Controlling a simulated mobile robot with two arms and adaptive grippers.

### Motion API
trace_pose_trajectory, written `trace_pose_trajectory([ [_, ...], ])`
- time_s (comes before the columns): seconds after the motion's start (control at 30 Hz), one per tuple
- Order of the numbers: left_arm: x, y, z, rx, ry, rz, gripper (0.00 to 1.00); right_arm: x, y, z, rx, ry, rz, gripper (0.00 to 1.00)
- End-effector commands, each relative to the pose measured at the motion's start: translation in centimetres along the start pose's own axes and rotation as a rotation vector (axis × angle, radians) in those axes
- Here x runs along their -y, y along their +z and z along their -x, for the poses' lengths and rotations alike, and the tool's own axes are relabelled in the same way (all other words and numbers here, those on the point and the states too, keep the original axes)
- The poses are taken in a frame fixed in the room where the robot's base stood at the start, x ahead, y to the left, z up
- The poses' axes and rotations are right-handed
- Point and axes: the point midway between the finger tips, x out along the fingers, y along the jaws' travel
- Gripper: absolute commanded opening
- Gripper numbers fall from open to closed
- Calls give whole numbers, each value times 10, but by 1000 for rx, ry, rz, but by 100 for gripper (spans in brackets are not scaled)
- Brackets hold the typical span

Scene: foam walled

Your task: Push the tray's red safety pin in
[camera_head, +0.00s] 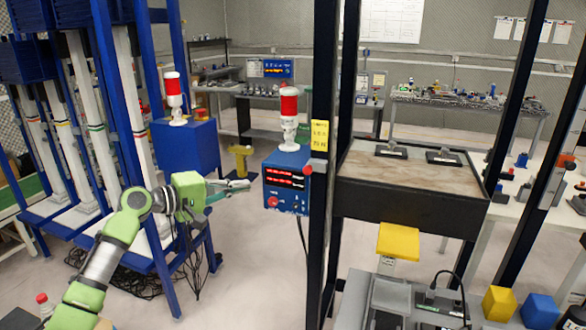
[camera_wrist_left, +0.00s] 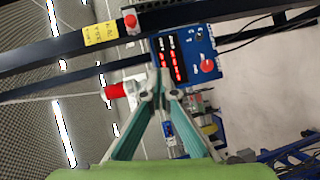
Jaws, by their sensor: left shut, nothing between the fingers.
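The red safety pin (camera_head: 308,169) is a small red knob on the dark post at the left of the tray, below a yellow label. In the left wrist view the red pin (camera_wrist_left: 130,20) stands on the dark beam beside the yellow label, above the fingertips. The tray (camera_head: 410,210) is a deep black box with a brownish top, held between dark posts. My left gripper (camera_head: 240,186) is shut and empty, left of the pin and clear of it, pointing right. Its teal fingers (camera_wrist_left: 159,88) meet in the left wrist view. My right gripper is not in view.
A blue control box (camera_head: 287,182) with red displays and a red-and-white lamp stands between my left gripper and the post. Blue racks (camera_head: 140,150) stand behind my left arm. A yellow block (camera_head: 398,241) sits below the tray. Open floor lies below my gripper.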

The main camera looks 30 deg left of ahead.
Motion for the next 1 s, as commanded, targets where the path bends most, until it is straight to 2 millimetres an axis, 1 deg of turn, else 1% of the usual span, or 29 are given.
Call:
trace_pose_trajectory([
  [0.03, -16, 5, 4, 17, 24, -4, 0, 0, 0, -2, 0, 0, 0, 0],
  [0.1, -33, 10, 8, 36, 48, -2, 0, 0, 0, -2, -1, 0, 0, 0],
  [0.2, -44, 13, 11, 50, 63, -2, 0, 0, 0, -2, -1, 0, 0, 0],
  [0.6, -45, 13, 8, 50, 65, -1, 0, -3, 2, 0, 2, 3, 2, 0],
  [0.77, -48, 14, -5, 51, 65, 1, 0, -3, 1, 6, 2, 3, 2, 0],
  [1.0, -52, 15, -44, 51, 65, 1, 0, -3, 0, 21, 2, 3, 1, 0],
])
